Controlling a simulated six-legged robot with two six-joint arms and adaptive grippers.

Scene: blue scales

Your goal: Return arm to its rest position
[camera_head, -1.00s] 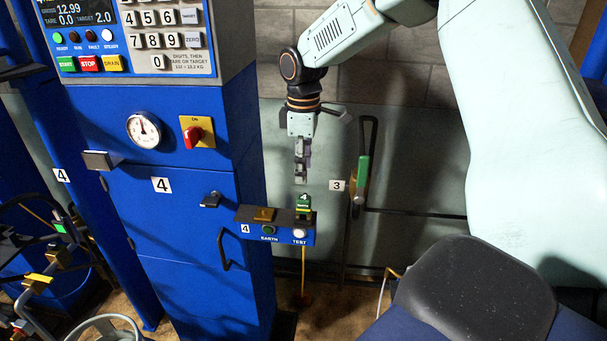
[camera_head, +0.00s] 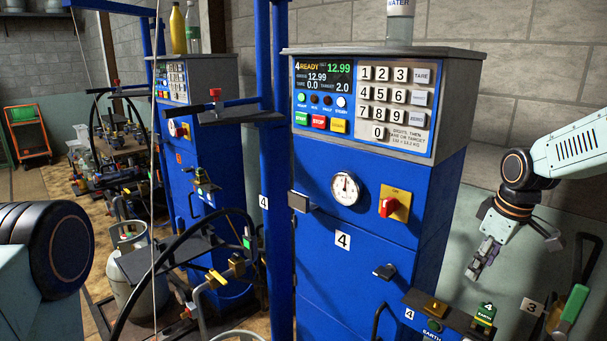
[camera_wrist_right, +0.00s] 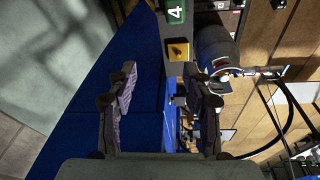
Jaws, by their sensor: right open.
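My right gripper (camera_head: 482,258) hangs at the right of the head view, pointing down, empty and open. It is beside the blue scale cabinet (camera_head: 375,240) and above the small blue EARTH panel (camera_head: 432,325), apart from both. In the right wrist view its two fingers (camera_wrist_right: 164,88) stand apart with nothing between them. A green clip marked 4 (camera_head: 485,314) is on the panel below the gripper; it also shows at the top of the wrist view (camera_wrist_right: 176,10). A dark round joint of my left arm shows at the left edge; the left gripper is out of view.
A lever with a green grip (camera_head: 574,303) is at the lower right, near a label 3 (camera_head: 532,307). A grey gas cylinder (camera_head: 135,265) and hoses stand left of the cabinet. A second blue scale (camera_head: 200,140) is behind. Bare wall lies behind the right arm.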

